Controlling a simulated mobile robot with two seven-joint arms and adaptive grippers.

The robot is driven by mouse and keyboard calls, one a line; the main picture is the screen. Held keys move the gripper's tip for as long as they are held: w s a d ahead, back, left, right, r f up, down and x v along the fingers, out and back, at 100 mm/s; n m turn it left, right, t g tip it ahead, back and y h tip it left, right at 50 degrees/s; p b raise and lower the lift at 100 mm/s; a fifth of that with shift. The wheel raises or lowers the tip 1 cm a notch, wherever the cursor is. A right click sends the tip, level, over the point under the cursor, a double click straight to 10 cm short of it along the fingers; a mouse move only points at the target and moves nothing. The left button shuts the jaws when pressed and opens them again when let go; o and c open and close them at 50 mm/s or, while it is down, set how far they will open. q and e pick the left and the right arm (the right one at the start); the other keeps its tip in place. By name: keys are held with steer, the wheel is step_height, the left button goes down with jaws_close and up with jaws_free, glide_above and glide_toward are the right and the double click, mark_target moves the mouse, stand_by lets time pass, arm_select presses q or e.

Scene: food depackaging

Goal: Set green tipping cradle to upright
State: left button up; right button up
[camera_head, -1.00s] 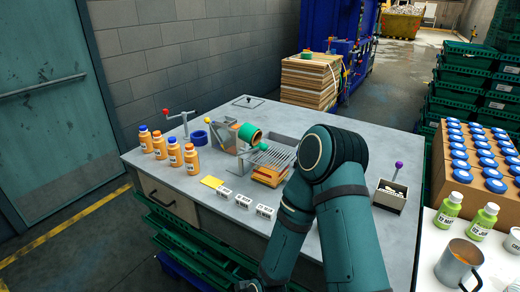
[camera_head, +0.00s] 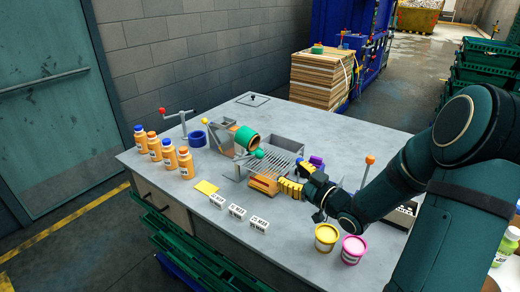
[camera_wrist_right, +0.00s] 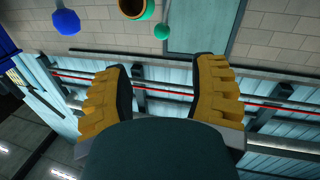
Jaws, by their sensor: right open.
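The green tipping cradle (camera_head: 246,138) is a short green cylinder on a grey metal stand in the middle of the table. It lies tilted, its brownish open end towards the right. A green ball knob (camera_head: 259,153) sits just below that end. My right gripper (camera_head: 288,178) is open and empty, its yellow fingers to the lower right of the knob and apart from it. In the right wrist view the fingers (camera_wrist_right: 164,68) are spread. The cradle's mouth (camera_wrist_right: 132,8) and knob (camera_wrist_right: 161,31) show beyond them at the top. My left gripper is out of view.
A slotted metal grate (camera_head: 277,160) and an orange-brown block (camera_head: 263,184) lie close to the gripper. Orange bottles (camera_head: 169,154) stand left. A yellow tub (camera_head: 326,238) and a pink tub (camera_head: 352,250) stand at the front right. The table's back right is clear.

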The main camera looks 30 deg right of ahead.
mark_target(263, 156)
steer(key=w, duration=0.4)
steer(key=w+a, duration=0.1)
steer(key=w, duration=0.3)
steer(key=w+a, duration=0.1)
steer(key=w, duration=0.4)
steer(key=shift+a+r, duration=0.15)
steer(key=shift+a, duration=0.05)
jaws_close()
